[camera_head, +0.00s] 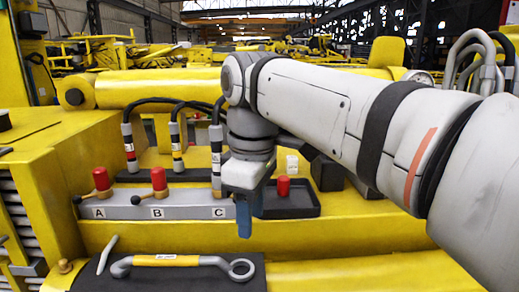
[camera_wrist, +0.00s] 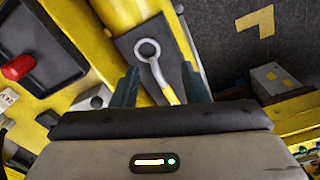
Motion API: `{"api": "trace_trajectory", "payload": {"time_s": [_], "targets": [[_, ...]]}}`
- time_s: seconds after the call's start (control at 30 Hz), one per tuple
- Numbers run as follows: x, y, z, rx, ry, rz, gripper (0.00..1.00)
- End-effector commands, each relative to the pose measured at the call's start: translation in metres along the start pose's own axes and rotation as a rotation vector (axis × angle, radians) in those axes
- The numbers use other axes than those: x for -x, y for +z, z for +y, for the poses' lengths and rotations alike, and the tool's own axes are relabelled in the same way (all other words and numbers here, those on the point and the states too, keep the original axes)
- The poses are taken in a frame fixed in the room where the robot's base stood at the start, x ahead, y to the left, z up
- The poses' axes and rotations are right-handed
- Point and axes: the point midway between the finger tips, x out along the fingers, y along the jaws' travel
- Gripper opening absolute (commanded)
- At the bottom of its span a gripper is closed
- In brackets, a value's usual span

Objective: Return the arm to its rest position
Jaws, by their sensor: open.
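My arm reaches in from the right in the head view, and my gripper (camera_head: 244,222) points down near the C end of the grey valve block (camera_head: 140,208). In the wrist view my gripper (camera_wrist: 160,82) shows two dark fingers spread apart with nothing held between them. The wrench (camera_head: 180,262) with a yellow grip lies on a black mat (camera_head: 215,280) in front of the block. Its ring end (camera_wrist: 147,50) shows beyond and between the fingers in the wrist view, apart from them.
Red-capped valves stand at A (camera_head: 101,178) and B (camera_head: 159,178); C is partly hidden by my gripper. A black tray (camera_head: 300,208) holds a red cap (camera_head: 283,186). Hoses (camera_head: 128,135) rise behind the block. A yellow boom cylinder (camera_head: 150,88) crosses behind.

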Motion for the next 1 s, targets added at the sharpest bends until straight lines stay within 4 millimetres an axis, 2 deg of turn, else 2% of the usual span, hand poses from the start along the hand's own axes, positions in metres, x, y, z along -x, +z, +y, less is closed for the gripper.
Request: {"api": "trace_trajectory", "payload": {"time_s": [0.27,0.37,0.5,0.6,0.7,0.83,1.0], "targets": [[-0.052,0.051,0.012,-0.325,0.049,0.046,0.41],[-0.083,0.080,0.013,-0.502,0.075,0.072,0.41],[-0.137,0.128,0.006,-0.814,0.122,0.126,0.41],[-0.170,0.155,-0.002,-0.998,0.150,0.163,0.41],[-0.193,0.172,-0.009,-1.126,0.170,0.190,0.41],[-0.208,0.182,-0.015,-1.208,0.182,0.209,0.41],[-0.210,0.183,-0.016,-1.222,0.184,0.212,0.41]]}}
